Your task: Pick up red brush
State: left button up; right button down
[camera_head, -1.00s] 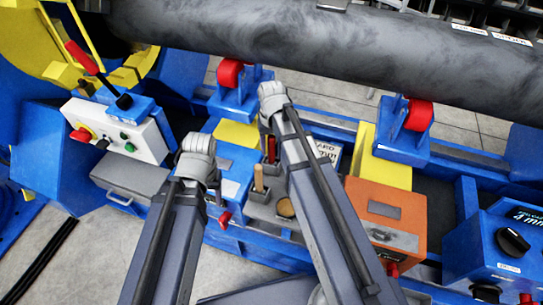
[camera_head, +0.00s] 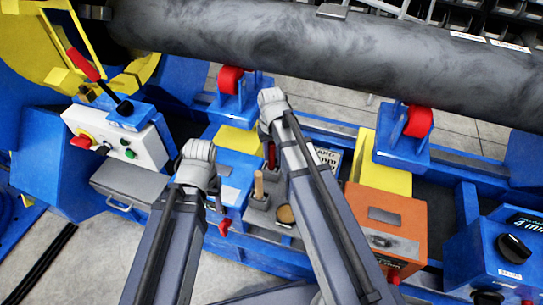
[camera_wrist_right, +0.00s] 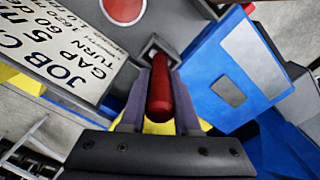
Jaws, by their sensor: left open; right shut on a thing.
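The red brush (camera_wrist_right: 159,92) shows its rounded red handle in the right wrist view, with its far end at a small grey square holder (camera_wrist_right: 160,48). My right gripper (camera_wrist_right: 160,76) is shut on the handle, one finger on each side. In the head view only a sliver of the red brush (camera_head: 271,153) shows beside my right wrist, which hides most of it. The brush's lower end is hidden. My left gripper (camera_head: 214,190) is open and mostly hidden behind its own wrist, over the blue box (camera_head: 236,168).
A wooden-handled tool (camera_head: 259,184) stands in a grey holder beside my right arm, near a round brown-topped item (camera_head: 285,214). An orange box (camera_head: 385,220) is to the right. A lettered sign (camera_wrist_right: 75,45) lies close to the right gripper. A large grey pipe (camera_head: 300,50) spans the back.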

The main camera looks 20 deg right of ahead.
notch_tip(320, 180, up, 10)
jog(key=p, duration=1)
dwell(1.2)
jog(key=shift+r, duration=0.2)
notch_tip(320, 180, down, 10)
jog(key=b, duration=1)
jog(key=shift+f, duration=0.1)
jog(key=shift+f, duration=0.2)
jog(key=c, duration=0.6)
grip_release()
jog(key=shift+c, duration=0.2)
jog(key=shift+r, duration=0.15)
